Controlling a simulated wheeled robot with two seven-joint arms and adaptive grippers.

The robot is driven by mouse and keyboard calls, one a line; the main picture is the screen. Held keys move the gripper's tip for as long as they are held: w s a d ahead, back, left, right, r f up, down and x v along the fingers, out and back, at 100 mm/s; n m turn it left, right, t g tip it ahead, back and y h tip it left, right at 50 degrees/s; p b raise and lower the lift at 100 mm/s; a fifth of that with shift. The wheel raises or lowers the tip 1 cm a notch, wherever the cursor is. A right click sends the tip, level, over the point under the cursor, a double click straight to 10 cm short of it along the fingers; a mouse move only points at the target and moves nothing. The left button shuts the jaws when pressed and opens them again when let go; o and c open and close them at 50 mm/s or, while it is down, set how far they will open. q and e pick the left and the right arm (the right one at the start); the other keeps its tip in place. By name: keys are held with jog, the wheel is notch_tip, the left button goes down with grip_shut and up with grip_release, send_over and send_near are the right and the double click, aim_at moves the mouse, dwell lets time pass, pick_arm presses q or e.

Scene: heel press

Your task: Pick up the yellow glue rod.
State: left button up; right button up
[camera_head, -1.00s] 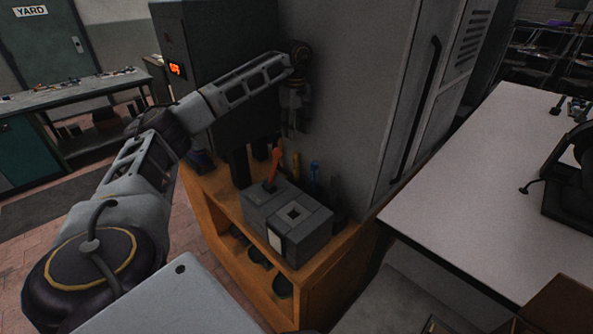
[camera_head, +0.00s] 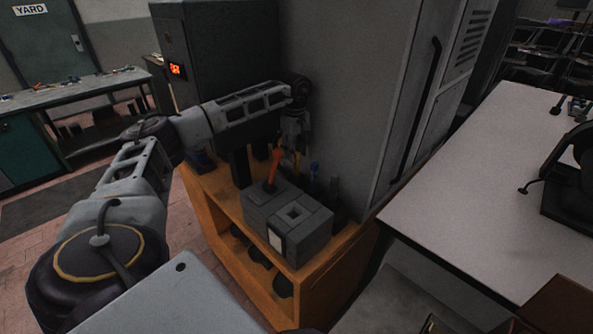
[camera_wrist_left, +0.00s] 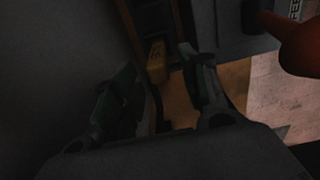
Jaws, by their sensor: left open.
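The yellow glue rod (camera_wrist_left: 157,62) shows in the left wrist view, between the tips of my left gripper's two fingers. In the head view the rod is mostly hidden behind my left gripper (camera_head: 296,152). The gripper hangs fingers down over the back of the wooden bench, beside the grey cabinet. Its fingers are spread apart in the left wrist view (camera_wrist_left: 157,66) and are not closed on the rod. I cannot tell whether either finger touches it. My right gripper is out of view.
A blue-topped item (camera_head: 314,170) stands to the right. The tall cabinet (camera_head: 345,100) walls in the back. A white table (camera_head: 480,180) is at right.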

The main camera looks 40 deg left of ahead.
aim_at(296, 163)
pick_arm(q)
jog(key=shift+f, duration=0.15)
jog(key=shift+d+f+p, duration=0.15)
jog(key=shift+f+p, duration=0.2)
jog(key=shift+f, duration=0.9)
jog(key=shift+d+f+p, duration=0.15)
jog(key=shift+f+p, duration=0.15)
jog(key=shift+f, duration=0.95)
grip_shut()
